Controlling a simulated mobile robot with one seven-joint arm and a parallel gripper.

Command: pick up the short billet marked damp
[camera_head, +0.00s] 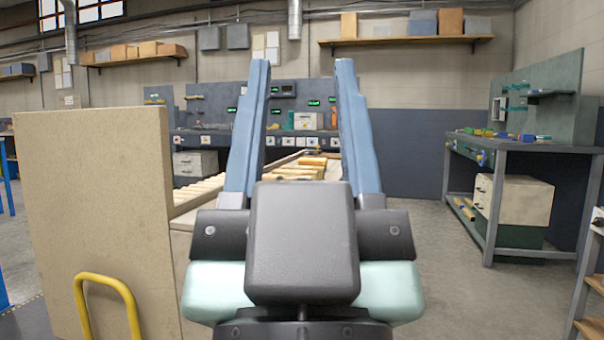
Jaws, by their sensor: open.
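My gripper (303,75) fills the middle of the view, its two long blue fingers wide apart and empty, pointing away from me. Beyond and between the fingers, several short wooden billets (303,168) lie on a pale surface (215,203). They are some distance from the fingertips. No mark reading damp can be made out on any billet, so I cannot tell which one it is. The gripper body and fingers hide part of the surface and perhaps more billets.
A tan upright panel (95,215) with a yellow handle (108,290) stands close on the left. A roller conveyor (200,193) runs behind it. A grey workbench (520,150) stands at the right, with a drawer unit (520,200) beneath. The floor (440,265) between is clear.

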